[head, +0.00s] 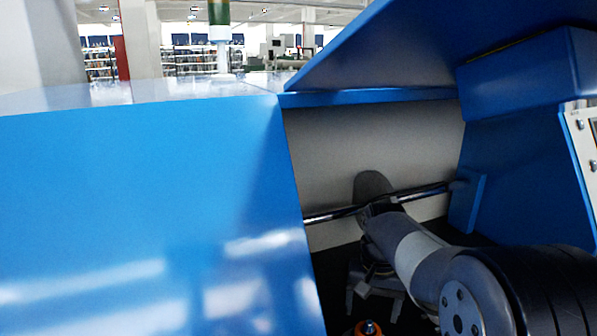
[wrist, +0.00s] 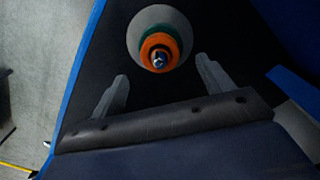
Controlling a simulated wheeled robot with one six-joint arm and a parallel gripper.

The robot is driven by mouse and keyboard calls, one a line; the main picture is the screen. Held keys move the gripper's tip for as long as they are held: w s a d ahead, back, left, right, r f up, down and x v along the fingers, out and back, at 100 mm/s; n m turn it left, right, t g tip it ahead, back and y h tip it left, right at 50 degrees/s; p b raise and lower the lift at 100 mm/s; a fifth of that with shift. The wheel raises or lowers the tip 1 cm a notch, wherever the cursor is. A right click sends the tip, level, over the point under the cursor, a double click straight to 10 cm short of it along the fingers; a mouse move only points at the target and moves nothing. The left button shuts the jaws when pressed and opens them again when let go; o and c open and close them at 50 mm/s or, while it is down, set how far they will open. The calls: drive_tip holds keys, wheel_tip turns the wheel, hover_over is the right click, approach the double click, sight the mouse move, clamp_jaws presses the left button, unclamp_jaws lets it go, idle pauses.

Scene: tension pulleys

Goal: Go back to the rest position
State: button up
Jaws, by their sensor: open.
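My gripper (head: 373,304) hangs inside the dark bay of a blue machine (head: 140,210), below a metal bar (head: 425,190). In the wrist view its two fingers (wrist: 162,69) are spread apart with nothing between them. A round pulley part (wrist: 160,22) with grey, green and orange rings and a shiny centre lies beyond the fingertips, apart from them. An orange part (head: 368,328) shows at the bottom edge of the head view, below my gripper. My arm enters the bay from the lower right.
A raised blue lid (head: 400,38) overhangs the bay. The blue front panel walls it on the left and a blue housing (head: 520,150) on the right. In the wrist view, grey floor (wrist: 45,60) lies left of the machine's blue edge. Pillars and shelves stand far behind.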

sight(370, 322)
wheel_tip(370, 322, up, 4)
wheel_tip(370, 322, down, 10)
drive_tip(key=shift+s+f, duration=0.1)
drive_tip(key=shift+f, duration=0.1)
wheel_tip(370, 322, up, 6)
drive_tip(key=p, duration=0.3)
drive_tip(key=shift+r, duration=0.25)
drive_tip(key=shift+f, duration=0.3)
drive_tip(key=shift+r, duration=0.1)
